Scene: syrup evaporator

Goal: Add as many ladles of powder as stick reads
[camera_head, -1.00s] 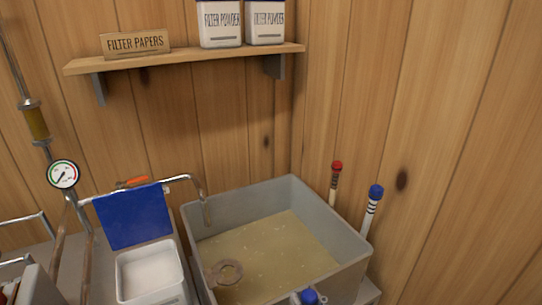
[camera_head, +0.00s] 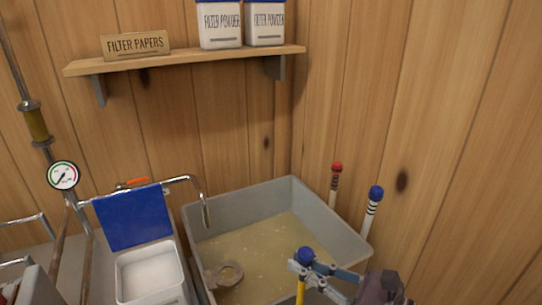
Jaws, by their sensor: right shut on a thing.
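My right gripper (camera_head: 307,268) is shut on a blue-topped yellow stick (camera_head: 300,290) in front of the grey pan. The stick's lower end is out of frame. The pan (camera_head: 345,228) holds cloudy yellowish liquid (camera_head: 265,243). A red-topped stick (camera_head: 334,188) and a blue-topped white stick with dark bands (camera_head: 371,212) stand behind the pan's right side. A white tub (camera_head: 150,275) of white powder stands open left of the pan, with a blue lid (camera_head: 132,218) upright behind it. I see no ladle that I can be sure of. My left gripper is not in view.
A brownish ring-shaped thing (camera_head: 225,273) shows at the pan's front left. A metal spout (camera_head: 203,200) hangs over the pan's left rim. A wall shelf (camera_head: 190,57) carries filter papers (camera_head: 135,43) and two filter powder tubs (camera_head: 220,25). A gauge (camera_head: 63,175) is at left.

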